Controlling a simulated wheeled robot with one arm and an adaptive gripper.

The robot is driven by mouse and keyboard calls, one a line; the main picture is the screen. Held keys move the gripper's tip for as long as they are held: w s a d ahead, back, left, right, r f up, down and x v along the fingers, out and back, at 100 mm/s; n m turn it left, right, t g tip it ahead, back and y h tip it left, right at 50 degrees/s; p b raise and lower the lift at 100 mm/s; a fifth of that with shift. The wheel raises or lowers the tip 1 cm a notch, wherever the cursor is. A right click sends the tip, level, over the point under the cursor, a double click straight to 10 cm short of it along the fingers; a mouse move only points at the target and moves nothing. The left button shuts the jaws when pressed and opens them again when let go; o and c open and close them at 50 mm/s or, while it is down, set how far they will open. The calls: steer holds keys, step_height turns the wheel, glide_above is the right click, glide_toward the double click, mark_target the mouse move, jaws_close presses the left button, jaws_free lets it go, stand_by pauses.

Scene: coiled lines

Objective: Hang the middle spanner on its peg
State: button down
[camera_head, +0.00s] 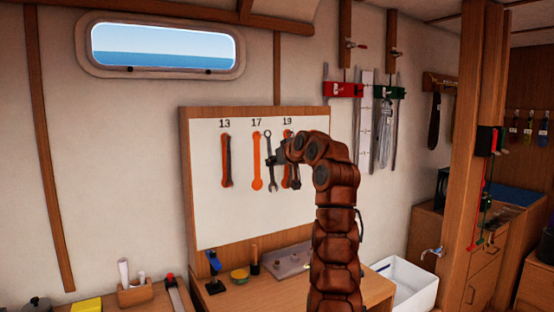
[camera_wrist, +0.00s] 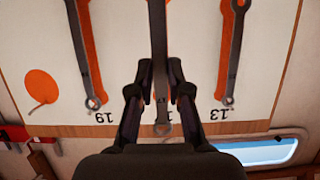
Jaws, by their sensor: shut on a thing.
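My gripper (camera_head: 277,157) is shut on the middle spanner (camera_head: 270,178), which hangs upright in front of the white board (camera_head: 215,220). In the head view this spanner is just right of the bare orange outline under "17" (camera_head: 257,165), overlapping little of it. The upside-down wrist view shows the gripper fingers (camera_wrist: 160,85) around the spanner's shaft (camera_wrist: 158,40). Its ring end (camera_wrist: 162,129) covers the 17 label area, with a strip of orange beside the shaft. I cannot see the peg or tell whether the ring is on it.
One spanner (camera_wrist: 235,45) hangs over the 13 outline, another (camera_wrist: 83,45) over the 19 outline, close on either side. An orange round shape (camera_wrist: 40,87) is further along. Below the board is a bench with a yellow tin (camera_head: 240,275) and a grey plate (camera_head: 292,261).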

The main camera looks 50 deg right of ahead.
steer(key=shift+r+p+x, duration=0.2)
steer(key=shift+p+x, duration=0.45)
steer(key=shift+x, duration=0.25)
steer(key=shift+r+p+x, duration=0.15)
steer(key=shift+p+x, duration=0.55)
steer(key=shift+x, duration=0.15)
steer(key=shift+r+p+x, duration=0.2)
steer(key=shift+p+x, duration=0.45)
steer(key=shift+x, duration=0.25)
steer(key=shift+w+d, duration=0.15)
steer(key=shift+w, duration=0.1)
steer(key=c, duration=1)
jaws_free()
steer(key=shift+c, duration=0.2)
